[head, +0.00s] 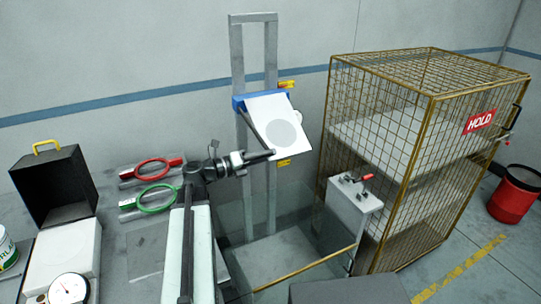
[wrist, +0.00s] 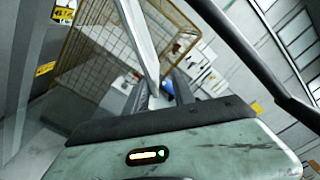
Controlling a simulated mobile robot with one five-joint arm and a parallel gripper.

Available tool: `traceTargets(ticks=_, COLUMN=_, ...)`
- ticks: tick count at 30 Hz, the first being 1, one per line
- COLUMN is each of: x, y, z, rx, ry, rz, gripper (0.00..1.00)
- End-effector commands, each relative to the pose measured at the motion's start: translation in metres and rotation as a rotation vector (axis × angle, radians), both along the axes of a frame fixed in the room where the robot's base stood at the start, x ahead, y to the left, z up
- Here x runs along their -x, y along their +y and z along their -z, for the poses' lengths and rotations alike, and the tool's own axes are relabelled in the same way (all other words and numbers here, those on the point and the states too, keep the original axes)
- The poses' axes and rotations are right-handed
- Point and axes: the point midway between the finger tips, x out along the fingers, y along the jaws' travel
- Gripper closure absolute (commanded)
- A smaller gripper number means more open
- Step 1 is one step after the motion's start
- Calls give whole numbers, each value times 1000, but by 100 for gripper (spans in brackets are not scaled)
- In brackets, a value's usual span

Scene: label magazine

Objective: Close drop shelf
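The drop shelf looks to be the white panel (head: 279,122) with a grey disc on it, on a blue bracket (head: 258,100) on a metal upright frame (head: 237,60). It hangs tilted, its lower edge down toward the front. My gripper (head: 268,155) is at the panel's lower left edge. In the wrist view my gripper (wrist: 160,88) has its two dark fingers apart. A pale thin strip, perhaps the panel seen edge-on (wrist: 139,35), runs down to between them. Whether the fingers touch it I cannot tell.
A wire cage with a MOLD sign (head: 480,121) stands right of the frame. A white box with a red-handled clamp (head: 352,205) is before it. Red (head: 152,168) and green (head: 150,199) ring-shaped tools lie left of my arm. A black case (head: 55,185) and dial gauge (head: 69,288) are farther left.

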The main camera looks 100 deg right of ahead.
Motion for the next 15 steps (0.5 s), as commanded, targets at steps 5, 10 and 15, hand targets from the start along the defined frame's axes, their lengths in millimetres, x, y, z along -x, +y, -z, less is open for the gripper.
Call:
traceTargets(ticks=5, x=-3, y=1, z=0, rx=0, ry=1, rz=-1, gripper=71)
traceTargets(ticks=10, x=-16, y=6, z=0, rx=0, ry=1, rz=-1, gripper=71)
traceTargets(ticks=15, x=-29, y=10, z=0, rx=0, ry=0, rz=-1, gripper=71)
